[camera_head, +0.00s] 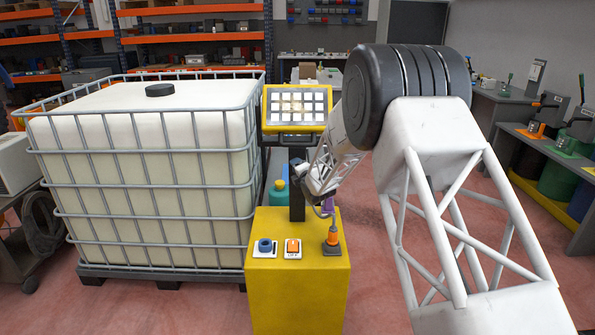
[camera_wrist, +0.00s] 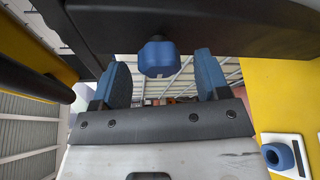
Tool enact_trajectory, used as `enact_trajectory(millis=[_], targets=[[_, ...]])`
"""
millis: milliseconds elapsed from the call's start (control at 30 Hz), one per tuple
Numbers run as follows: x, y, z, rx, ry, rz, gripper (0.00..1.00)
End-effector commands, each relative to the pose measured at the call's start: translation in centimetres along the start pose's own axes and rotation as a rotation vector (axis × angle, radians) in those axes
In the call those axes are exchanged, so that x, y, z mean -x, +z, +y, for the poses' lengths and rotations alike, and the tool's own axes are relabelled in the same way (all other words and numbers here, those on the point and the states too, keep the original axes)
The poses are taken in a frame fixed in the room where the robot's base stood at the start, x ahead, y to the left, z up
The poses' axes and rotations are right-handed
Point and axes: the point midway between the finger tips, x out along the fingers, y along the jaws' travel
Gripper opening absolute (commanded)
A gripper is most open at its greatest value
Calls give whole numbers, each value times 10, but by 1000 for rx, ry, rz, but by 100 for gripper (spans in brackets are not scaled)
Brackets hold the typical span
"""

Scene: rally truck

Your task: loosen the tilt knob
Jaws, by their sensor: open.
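The tilt knob appears to be the blue lobed knob (camera_wrist: 158,58) in the wrist view. It sticks out from a dark beam. My gripper (camera_wrist: 160,68) is open, with one blue-padded finger on each side of the knob and visible gaps between. In the head view my gripper (camera_head: 318,184) is beside the black post (camera_head: 297,195) under the tilted yellow-framed panel (camera_head: 295,107). I cannot make out the blue knob by the post in that view.
The yellow pedestal (camera_head: 298,290) carries a blue round control (camera_head: 265,247), an orange switch (camera_head: 292,247) and an orange-and-black lever (camera_head: 332,238). A caged white tank (camera_head: 150,170) stands close on the left. A bench (camera_head: 555,160) is at the right.

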Motion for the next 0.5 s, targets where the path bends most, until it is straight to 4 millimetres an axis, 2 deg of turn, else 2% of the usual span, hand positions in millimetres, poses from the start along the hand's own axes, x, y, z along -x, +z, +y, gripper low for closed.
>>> enact_trajectory(millis=[500], targets=[[49, 0, 0, 0, -1, 0, 69]])
